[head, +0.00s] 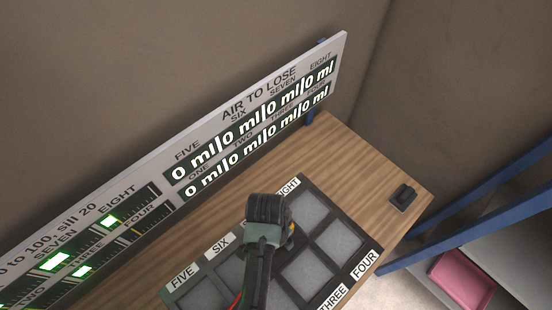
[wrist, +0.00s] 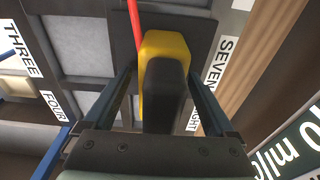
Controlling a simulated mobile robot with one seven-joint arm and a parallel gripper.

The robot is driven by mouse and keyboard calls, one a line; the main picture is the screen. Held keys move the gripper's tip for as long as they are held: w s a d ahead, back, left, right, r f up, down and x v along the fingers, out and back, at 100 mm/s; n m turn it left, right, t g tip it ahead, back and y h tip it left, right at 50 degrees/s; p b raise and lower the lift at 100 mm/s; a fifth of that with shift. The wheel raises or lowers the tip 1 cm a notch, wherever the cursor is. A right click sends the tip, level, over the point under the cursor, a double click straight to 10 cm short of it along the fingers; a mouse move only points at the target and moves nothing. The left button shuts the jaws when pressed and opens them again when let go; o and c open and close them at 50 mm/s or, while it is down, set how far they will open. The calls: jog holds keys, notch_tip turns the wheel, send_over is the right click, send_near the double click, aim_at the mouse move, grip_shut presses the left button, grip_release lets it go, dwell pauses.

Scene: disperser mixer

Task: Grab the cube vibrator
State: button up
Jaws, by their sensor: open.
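The cube vibrator, which I take to be the yellow and black tool (wrist: 166,52), lies between my fingers in the wrist view, with a red cable (wrist: 134,22) beside it. My gripper (wrist: 163,74) is open, with one finger on each side of the tool. I cannot tell whether either finger touches it. In the head view my gripper (head: 268,212) is over the black-framed grid of grey compartments (head: 340,238), near the EIGHT label. My gripper hides most of the tool there; only a small yellow bit (head: 291,229) shows.
The grid sits on a wooden table (head: 360,165). A long display board (head: 255,120) with volume readings stands along the back edge. A small black box (head: 403,197) is near the right corner. Blue bars (head: 470,205) and a pink bin (head: 461,280) are beyond, at right.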

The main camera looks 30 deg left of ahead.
grip_shut()
jog(key=shift+w+r, duration=0.1)
dwell(0.6)
jog(key=shift+r, duration=0.1)
